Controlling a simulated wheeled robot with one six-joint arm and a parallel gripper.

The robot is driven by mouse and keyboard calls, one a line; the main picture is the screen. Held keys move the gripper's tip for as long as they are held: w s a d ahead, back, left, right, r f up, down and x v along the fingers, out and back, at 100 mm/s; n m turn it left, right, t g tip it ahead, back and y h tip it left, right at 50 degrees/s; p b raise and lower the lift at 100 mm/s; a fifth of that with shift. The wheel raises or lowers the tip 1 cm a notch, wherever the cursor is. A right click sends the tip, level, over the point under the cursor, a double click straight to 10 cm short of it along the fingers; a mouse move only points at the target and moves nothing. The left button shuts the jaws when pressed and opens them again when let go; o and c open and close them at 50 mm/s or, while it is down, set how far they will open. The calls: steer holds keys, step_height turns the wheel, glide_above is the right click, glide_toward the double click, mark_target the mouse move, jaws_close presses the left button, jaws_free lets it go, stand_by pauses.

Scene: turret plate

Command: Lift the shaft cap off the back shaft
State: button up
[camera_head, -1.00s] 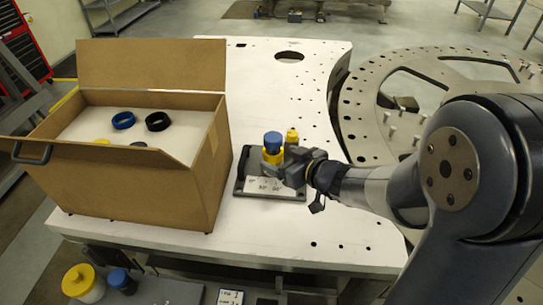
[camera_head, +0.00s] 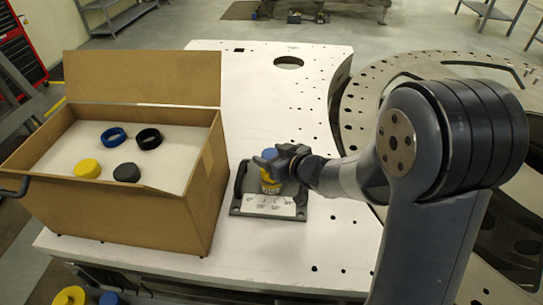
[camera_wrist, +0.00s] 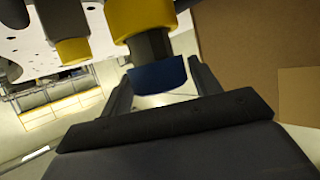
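In the head view a dark fixture (camera_head: 237,211) with a white label stands on the table. A blue cap (camera_head: 270,153) shows at the top of an upright shaft on it, above a yellow part (camera_head: 270,186). My gripper (camera_head: 273,167) is at the cap's height and partly covers the shaft. In the wrist view the blue cap (camera_wrist: 158,75) lies between my two fingers (camera_wrist: 158,88), below a thick yellow collar (camera_wrist: 140,17). The fingers look parted around it; firm contact cannot be seen. A second, yellow-tipped shaft (camera_wrist: 73,50) shows to the left; my gripper hides it in the head view.
An open cardboard box (camera_head: 110,215) stands left of the fixture, holding a blue ring (camera_head: 114,137), a black ring (camera_head: 149,138), a yellow cap (camera_head: 87,168) and a dark cap (camera_head: 127,172). The white table (camera_head: 300,255) is clear in front. A large perforated ring plate (camera_head: 365,105) lies to the right.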

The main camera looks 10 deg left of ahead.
steer(key=c, duration=0.6)
steer(key=shift+c, duration=0.2)
